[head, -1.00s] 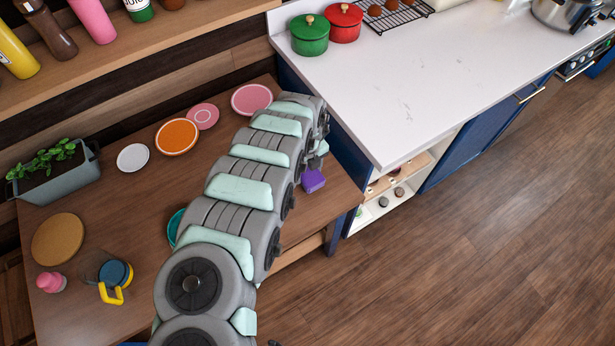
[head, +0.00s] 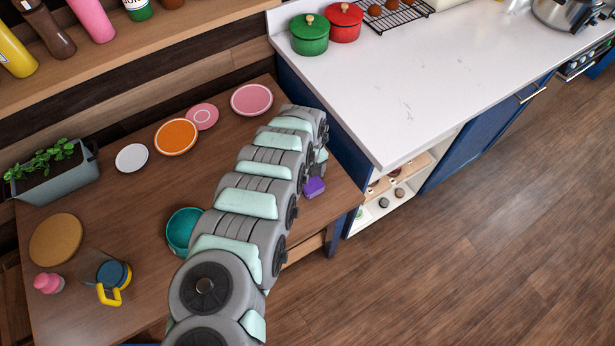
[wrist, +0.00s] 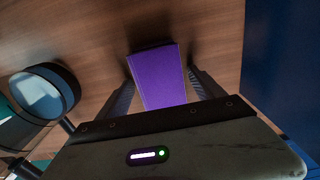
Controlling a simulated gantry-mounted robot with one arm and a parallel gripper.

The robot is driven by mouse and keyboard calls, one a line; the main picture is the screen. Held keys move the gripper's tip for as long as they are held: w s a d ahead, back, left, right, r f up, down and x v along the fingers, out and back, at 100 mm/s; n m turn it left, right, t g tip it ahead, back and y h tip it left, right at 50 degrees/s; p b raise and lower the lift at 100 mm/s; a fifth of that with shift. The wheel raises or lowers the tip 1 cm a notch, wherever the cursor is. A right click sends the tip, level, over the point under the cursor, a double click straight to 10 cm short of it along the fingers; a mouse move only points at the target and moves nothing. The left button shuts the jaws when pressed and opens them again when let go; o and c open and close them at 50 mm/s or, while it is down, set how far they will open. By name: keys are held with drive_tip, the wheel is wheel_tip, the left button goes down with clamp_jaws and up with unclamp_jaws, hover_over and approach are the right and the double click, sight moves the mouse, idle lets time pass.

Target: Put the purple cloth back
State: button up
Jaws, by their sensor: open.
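The purple cloth (head: 314,187) looks like a small folded block on the wooden table, near its right edge, partly hidden by my arm in the head view. In the wrist view the cloth (wrist: 158,78) lies between the two fingers of my gripper (wrist: 163,82). The gripper is open, with one finger on each side of the cloth. A dark shadow shows beside each finger. I cannot tell whether either finger touches it. In the head view my gripper is mostly hidden behind my own arm.
A round dark-rimmed container (wrist: 42,92) stands left of the gripper in the wrist view. A teal bowl (head: 183,232), an orange plate (head: 176,137) and a pink plate (head: 251,99) are on the table (head: 120,200). The blue cabinet (head: 340,150) rises close on the right.

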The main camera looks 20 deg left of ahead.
sight(308, 178)
wheel_tip(308, 178, up, 12)
drive_tip(key=p, duration=0.2)
drive_tip(key=shift+r, duration=0.2)
idle(0.3)
idle(0.4)
